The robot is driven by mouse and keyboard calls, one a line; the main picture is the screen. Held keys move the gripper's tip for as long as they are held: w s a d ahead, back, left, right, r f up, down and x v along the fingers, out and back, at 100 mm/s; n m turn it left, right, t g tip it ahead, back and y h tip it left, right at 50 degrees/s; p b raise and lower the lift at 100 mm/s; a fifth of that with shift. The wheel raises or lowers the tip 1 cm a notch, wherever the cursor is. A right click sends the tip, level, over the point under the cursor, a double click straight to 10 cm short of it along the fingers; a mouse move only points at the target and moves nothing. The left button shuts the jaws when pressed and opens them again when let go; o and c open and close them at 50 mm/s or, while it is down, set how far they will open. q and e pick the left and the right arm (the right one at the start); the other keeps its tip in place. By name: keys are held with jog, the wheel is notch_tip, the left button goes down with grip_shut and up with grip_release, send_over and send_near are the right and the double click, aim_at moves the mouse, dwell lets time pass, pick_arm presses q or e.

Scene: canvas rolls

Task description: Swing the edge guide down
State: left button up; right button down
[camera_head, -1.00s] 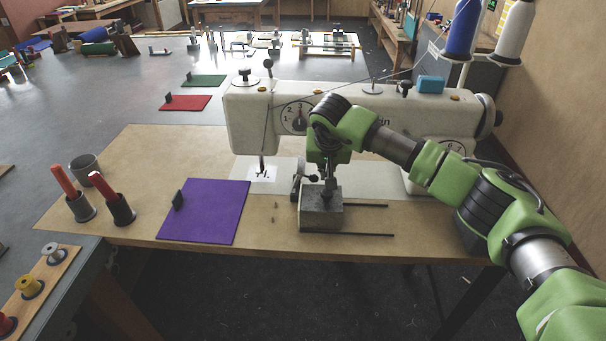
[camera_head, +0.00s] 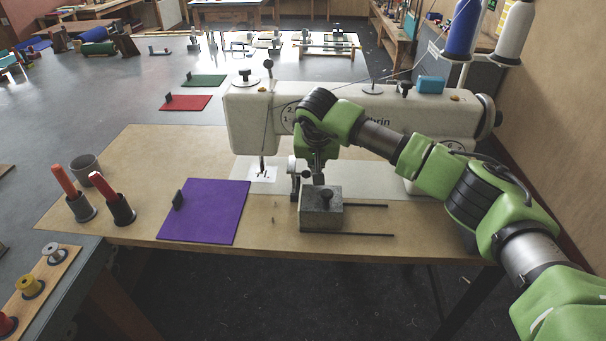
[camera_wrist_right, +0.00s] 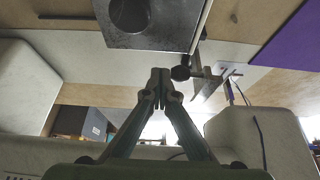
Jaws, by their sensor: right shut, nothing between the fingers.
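The edge guide (camera_head: 294,178) is a small metal piece standing upright just left of a grey metal block (camera_head: 321,213) on the sewing table, close to the needle. In the right wrist view the edge guide (camera_wrist_right: 207,86) and its dark round knob (camera_wrist_right: 181,73) lie just right of my fingertips, and the block (camera_wrist_right: 150,22) is at the top. My right gripper (camera_head: 319,181) is behind the block, with its fingertips (camera_wrist_right: 160,74) together and empty. A small gap shows between them and the knob. My left gripper is not in view.
The white sewing machine (camera_head: 248,122) stands right behind my right gripper. Two dark rods (camera_head: 362,234) extend right from the block. A purple sheet (camera_head: 212,212) lies to the left, with red-topped holders (camera_head: 116,206) beyond it. The table front between sheet and block is mostly clear.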

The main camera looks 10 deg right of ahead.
jog(key=shift+a, duration=0.15)
jog(key=shift+w+a+r, duration=0.15)
jog(key=shift+a+r, duration=0.05)
jog(key=shift+a, duration=0.3)
jog(key=shift+w+a+r, duration=0.15)
jog(key=shift+a+r, duration=0.05)
jog(key=shift+a, duration=0.25)
jog(key=shift+a, duration=0.1)
jog(key=shift+w+a, duration=0.2)
jog(key=shift+a, duration=0.35)
jog(key=shift+w+a, duration=0.15)
jog(key=shift+a, duration=0.35)
jog(key=shift+r, duration=0.1)
jog(key=shift+a, duration=0.1)
